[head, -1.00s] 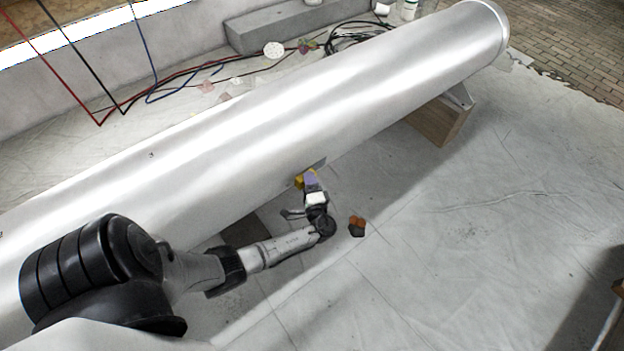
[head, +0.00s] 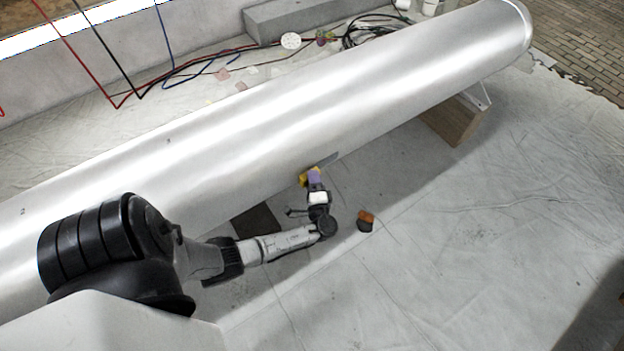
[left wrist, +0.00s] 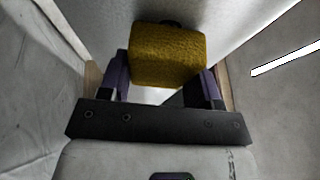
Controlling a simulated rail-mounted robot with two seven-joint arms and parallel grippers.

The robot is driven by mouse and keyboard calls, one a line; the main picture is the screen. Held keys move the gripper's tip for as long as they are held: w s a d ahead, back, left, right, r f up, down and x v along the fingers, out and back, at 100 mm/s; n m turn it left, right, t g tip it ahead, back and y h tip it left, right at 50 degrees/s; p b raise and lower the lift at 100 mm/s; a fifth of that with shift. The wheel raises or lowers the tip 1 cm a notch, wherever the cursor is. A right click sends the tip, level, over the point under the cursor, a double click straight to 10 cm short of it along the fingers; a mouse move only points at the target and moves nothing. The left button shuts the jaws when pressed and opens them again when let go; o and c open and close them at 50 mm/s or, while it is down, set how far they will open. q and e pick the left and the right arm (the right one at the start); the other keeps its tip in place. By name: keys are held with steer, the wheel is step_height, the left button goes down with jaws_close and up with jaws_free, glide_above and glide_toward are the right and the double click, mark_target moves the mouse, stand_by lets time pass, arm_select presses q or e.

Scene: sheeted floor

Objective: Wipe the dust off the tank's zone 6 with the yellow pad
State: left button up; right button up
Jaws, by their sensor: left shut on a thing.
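The tank (head: 250,125) is a long silver cylinder running from lower left to upper right in the head view. A dull grey patch (head: 327,160) shows low on its near side. My left gripper (head: 314,178) has purple fingers and is shut on the yellow pad (head: 304,177), at the tank's lower near side beside the patch. In the left wrist view the yellow pad (left wrist: 170,55) sits at the fingers, with the tank's pale surface (left wrist: 225,25) beyond it. Whether the pad touches the tank is unclear. Zone numbers are too small to read surely. My right gripper is not seen.
An orange and dark block (head: 365,220) lies on the sheeted floor near my left wrist. A wooden support (head: 455,120) stands under the tank. Cables (head: 190,75) and a grey concrete block (head: 300,18) lie behind it. The floor at right is clear.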

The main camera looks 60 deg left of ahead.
arm_select(q)
steer(key=shift+w+d+f+b, duration=0.1)
steer(key=shift+d, duration=0.8)
steer(key=shift+w+d+f+b, duration=0.15)
steer(key=shift+d, duration=0.8)
steer(key=shift+w+d+f+b, duration=0.1)
steer(key=shift+d, duration=0.8)
steer(key=shift+w+d+f+b, duration=0.1)
steer(key=shift+d+f+b, duration=0.05)
steer(key=shift+d, duration=0.6)
steer(key=shift+w+d+f+b, duration=0.1)
steer(key=shift+d+b, duration=0.05)
steer(key=shift+d, duration=0.6)
